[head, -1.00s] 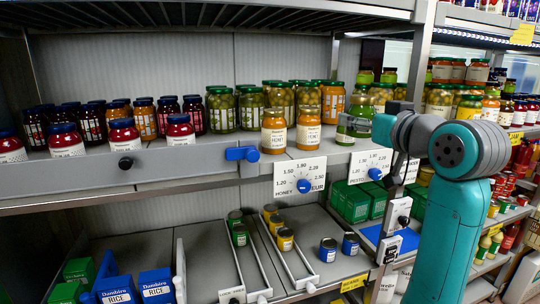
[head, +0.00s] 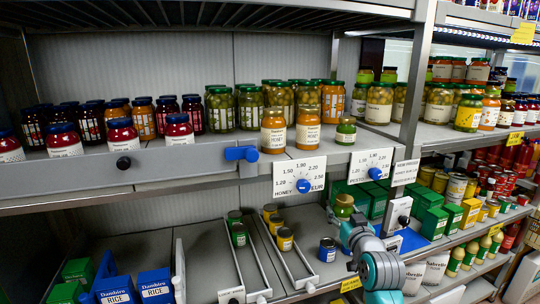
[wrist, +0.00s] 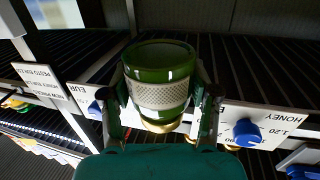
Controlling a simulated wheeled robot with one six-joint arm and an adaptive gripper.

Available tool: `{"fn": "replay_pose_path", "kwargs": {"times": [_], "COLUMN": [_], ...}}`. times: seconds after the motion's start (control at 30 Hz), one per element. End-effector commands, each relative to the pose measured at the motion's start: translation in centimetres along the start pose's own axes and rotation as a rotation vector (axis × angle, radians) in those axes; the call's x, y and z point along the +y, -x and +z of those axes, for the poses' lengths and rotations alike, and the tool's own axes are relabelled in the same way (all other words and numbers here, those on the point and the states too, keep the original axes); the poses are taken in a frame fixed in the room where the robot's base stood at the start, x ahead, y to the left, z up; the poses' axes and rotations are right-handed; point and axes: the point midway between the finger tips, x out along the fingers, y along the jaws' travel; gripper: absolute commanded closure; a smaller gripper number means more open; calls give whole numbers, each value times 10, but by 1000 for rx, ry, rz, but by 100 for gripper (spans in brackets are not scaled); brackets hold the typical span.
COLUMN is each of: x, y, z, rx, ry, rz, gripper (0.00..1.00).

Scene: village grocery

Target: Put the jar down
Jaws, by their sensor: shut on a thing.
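The jar (wrist: 160,62) is dark green with a pale label band and a gold lid. In the wrist view it sits between both fingers of my gripper (wrist: 160,97), which is shut on it. That view is upside down, so the lid end is at the bottom. In the head view the jar (head: 344,207) shows just above my wrist, its gold lid on top, and it looks upright. It is held in the air below the upper shelf's front edge, in front of the lower shelf. The fingertips are hidden in the head view.
A similar green jar (head: 346,131) stands on the upper shelf beside two honey jars (head: 308,130). Price plates with blue knobs (head: 304,186) hang from the shelf edge. Below are green boxes (head: 432,222), cans (head: 285,239) in lanes and a blue mat (head: 438,251).

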Motion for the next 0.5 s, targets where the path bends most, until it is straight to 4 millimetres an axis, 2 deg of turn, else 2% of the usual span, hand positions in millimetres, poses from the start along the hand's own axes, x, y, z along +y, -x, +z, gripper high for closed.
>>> {"fn": "replay_pose_path", "kwargs": {"times": [0.03, 0.17, 0.3, 0.4, 0.5], "x": [-1, -4, -8, -13, -17], "y": [0, 5, 18, 31, 44], "z": [28, 90, 156, 198, 231], "rx": [-8, -8, -8, -6, -4], "ry": [-1, -3, -3, -4, -4], "rz": [12, 42, 66, 75, 80], "gripper": [98, 98, 98, 98, 98]}}
